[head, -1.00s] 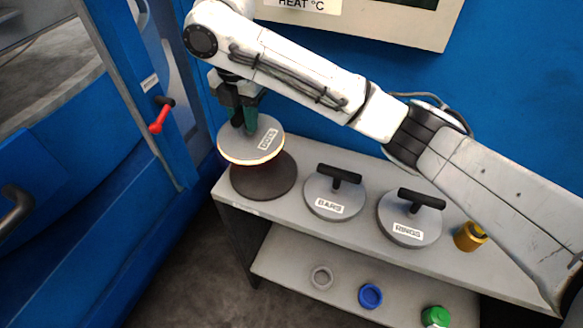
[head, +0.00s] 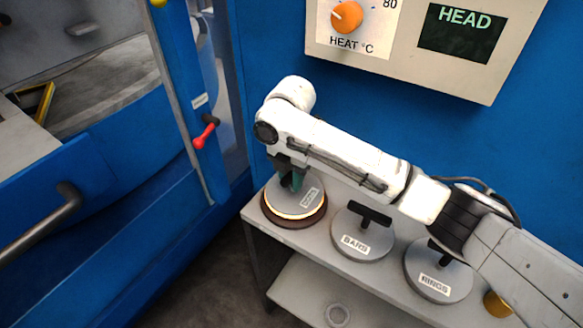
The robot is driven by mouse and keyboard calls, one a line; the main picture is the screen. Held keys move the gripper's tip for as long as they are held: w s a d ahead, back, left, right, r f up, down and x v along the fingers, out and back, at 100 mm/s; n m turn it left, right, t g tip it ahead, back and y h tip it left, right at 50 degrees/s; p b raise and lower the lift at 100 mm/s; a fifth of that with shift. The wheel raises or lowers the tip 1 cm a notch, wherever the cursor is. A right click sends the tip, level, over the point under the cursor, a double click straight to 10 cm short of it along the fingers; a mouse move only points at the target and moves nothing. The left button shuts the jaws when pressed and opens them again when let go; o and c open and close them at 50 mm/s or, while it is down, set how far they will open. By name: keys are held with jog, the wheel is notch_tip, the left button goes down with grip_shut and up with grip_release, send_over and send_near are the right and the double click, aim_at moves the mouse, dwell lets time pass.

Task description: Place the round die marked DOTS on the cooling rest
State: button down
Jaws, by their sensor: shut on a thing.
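The round die with a white label (head: 307,203) sits low over the dark round cooling rest (head: 268,216) at the left end of the grey shelf. My gripper (head: 291,183) is shut on the die's handle from above, and the fingers hide the handle.
Dies marked BARS (head: 375,247) and RINGS (head: 422,285) stand right of the rest on the grey shelf (head: 322,252). A brass-coloured piece (head: 497,304) is at the right. A red-handled lever (head: 203,136) is on the blue frame at left. A control box (head: 480,70) hangs above.

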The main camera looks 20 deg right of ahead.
jog(key=shift+f, duration=0.4)
jog(key=c, duration=0.9)
grip_release()
jog(key=shift+f, duration=0.2)
notch_tip(320, 180, up, 12)
jog(key=shift+r+b, duration=0.15)
jog(key=shift+b, duration=0.45)
